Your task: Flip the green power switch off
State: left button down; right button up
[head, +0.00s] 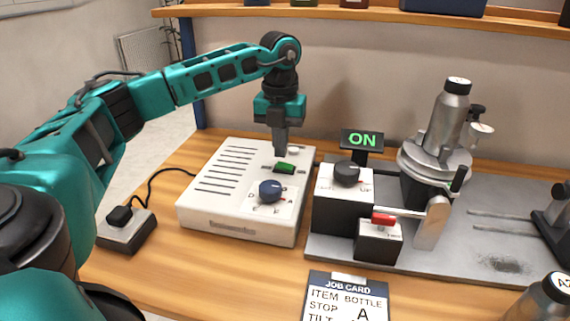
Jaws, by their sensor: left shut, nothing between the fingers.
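The green power switch (285,168) sits on the top of a white control box (238,222), behind the box's blue dial. My left gripper (280,152) points straight down, shut and empty, with its fingertips just above and behind the green switch. I cannot tell whether the fingertips touch the switch. A small black sign (362,141) to the right shows ON in green letters. My right gripper is not in view.
A blue dial (270,190) is on the white box. To the right stand a black-knobbed box (342,195), a red-switch box (379,240) and a metal fixture holding a bottle (449,110). A job card (346,298) lies in front. A black cable runs to a plug box (128,232).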

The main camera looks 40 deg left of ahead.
aim_at(280, 164)
pick_arm(q)
jog(key=shift+f+b, duration=0.6)
jog(key=shift+f, duration=0.7)
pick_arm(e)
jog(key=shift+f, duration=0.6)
pick_arm(q)
notch_tip(280, 164, up, 3)
jog(key=p, duration=0.3)
jog(key=shift+r, duration=0.2)
notch_tip(280, 164, up, 2)
jog(key=shift+p, duration=1.15)
jog(key=shift+r+p, duration=0.75)
jog(key=shift+r, duration=0.1)
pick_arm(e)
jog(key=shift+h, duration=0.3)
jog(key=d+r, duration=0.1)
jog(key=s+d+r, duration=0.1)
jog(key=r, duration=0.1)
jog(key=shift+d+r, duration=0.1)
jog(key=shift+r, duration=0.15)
pick_arm(q)
jog(key=shift+s, duration=0.1)
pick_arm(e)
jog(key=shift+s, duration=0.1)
